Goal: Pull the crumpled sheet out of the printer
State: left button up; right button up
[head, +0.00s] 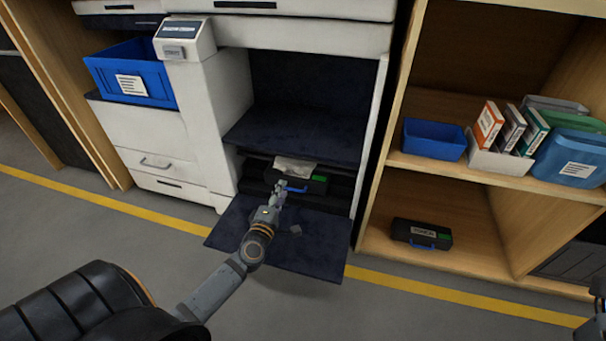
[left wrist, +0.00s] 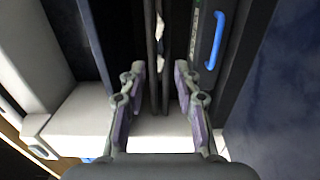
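The printer (head: 219,85) is white with a dark open bay. Its dark lower door (head: 318,258) is folded down. The crumpled sheet (head: 295,167) is a pale scrap low in the bay, above a black cartridge (head: 316,184) with a blue handle. My left gripper (head: 277,190) reaches in over the door, just in front of the sheet. In the left wrist view the gripper (left wrist: 160,75) is open and empty. A pale strip of the sheet (left wrist: 163,40) shows beyond the fingertips, between dark rails. Most of the sheet is hidden there.
The cartridge with its blue handle (left wrist: 213,42) lies close right of my left fingers. A shelf (head: 430,167) at right holds a blue bin (head: 435,140), boxes and another black cartridge (head: 421,234). A blue tray (head: 131,73) sits at left. The floor in front is clear.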

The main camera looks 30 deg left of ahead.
aim_at(291, 171)
pick_arm(q)
jog(key=b+x, duration=0.1)
jog(key=x, duration=0.9)
grip_shut()
dwell(0.4)
